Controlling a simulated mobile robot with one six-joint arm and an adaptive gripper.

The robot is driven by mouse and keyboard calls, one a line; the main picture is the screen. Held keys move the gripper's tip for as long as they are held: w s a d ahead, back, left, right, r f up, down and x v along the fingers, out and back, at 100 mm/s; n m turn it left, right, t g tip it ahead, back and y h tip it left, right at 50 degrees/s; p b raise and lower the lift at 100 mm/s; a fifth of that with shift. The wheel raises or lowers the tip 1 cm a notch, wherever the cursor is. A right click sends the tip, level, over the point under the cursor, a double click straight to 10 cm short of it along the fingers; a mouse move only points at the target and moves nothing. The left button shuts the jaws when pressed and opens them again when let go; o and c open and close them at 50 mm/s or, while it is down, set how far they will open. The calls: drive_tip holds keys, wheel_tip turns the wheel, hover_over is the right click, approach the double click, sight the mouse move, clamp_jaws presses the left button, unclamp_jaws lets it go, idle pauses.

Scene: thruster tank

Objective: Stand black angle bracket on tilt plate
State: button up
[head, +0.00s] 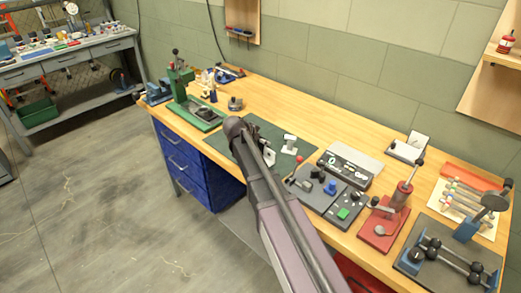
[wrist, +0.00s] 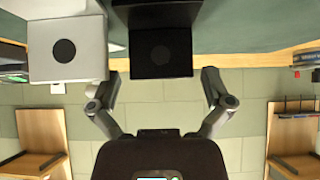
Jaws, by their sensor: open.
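In the wrist view, which looks upside down, a black angle bracket (wrist: 160,52) with a dark round spot on its face stands at the top middle. My gripper (wrist: 160,76) is open, its two fingers spread apart on either side of the bracket's near edge. I see no finger touching it. A light grey bracket (wrist: 66,48) with a black round spot stands beside it on the left. In the head view my arm reaches over the dark green mat (head: 240,150) and I cannot make out the black bracket. I cannot tell which thing is the tilt plate.
White pieces (head: 289,143) stand on the mat right of my arm. A green press (head: 182,90) stands at the bench's left end. Grey control boxes (head: 350,165), a red lever stand (head: 390,220) and a dumbbell-like rig (head: 445,262) crowd the right. Bare wood lies along the back.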

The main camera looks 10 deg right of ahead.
drive_tip(key=shift+b+x, duration=0.45)
drive_tip(key=shift+x, duration=0.6)
drive_tip(key=c, duration=1)
drive_tip(key=shift+r, duration=0.25)
wheel_tip(320, 180, up, 10)
drive_tip(key=p, duration=1)
drive_tip(key=shift+f, duration=0.2)
